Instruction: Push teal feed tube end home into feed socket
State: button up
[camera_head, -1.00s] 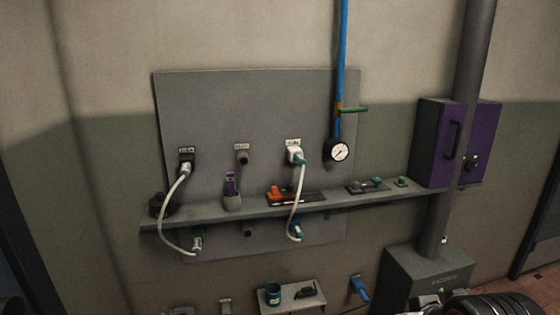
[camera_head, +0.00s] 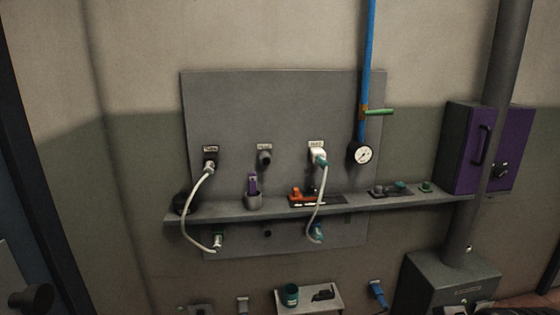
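On the grey wall panel, a white socket (camera_head: 316,153) under a small label sits at the upper right, with a teal tube end (camera_head: 321,162) at its front. I cannot tell how deep the teal end sits. A pale tube (camera_head: 316,200) hangs from it, passes in front of the shelf and reaches a blue-teal fitting (camera_head: 316,233) below. A second pale tube (camera_head: 190,205) loops from a dark socket (camera_head: 210,155) at the upper left to a lower fitting (camera_head: 218,241). My gripper is not in view.
A gauge (camera_head: 361,155) hangs on a blue pipe (camera_head: 366,70). A purple cabinet (camera_head: 468,150) and grey column stand right. A lower ledge (camera_head: 334,296) holds a teal cup (camera_head: 291,295).

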aim_at(324, 164)
jog(key=i+l+u, duration=0.35)
jog(key=l, duration=0.3)
jog(key=i+l+u, duration=0.15)
jog(key=l, duration=0.2)
jog(key=i+l+u, duration=0.15)
jog(key=l, duration=0.2)
jog(key=i+l+u, duration=0.2)
jog(key=l, duration=0.2)
jog(key=l+u, duration=0.15)
jog(key=l, duration=0.25)
jog(key=i+l+u, duration=0.15)
jog(key=l, duration=0.25)
jog(key=j+u, duration=0.2)
jog(key=u, duration=0.3)
jog(key=l+z, duration=0.1)
jog(key=z, duration=0.15)
jog(key=l+z, duration=0.1)
jog(key=z, duration=0.2)
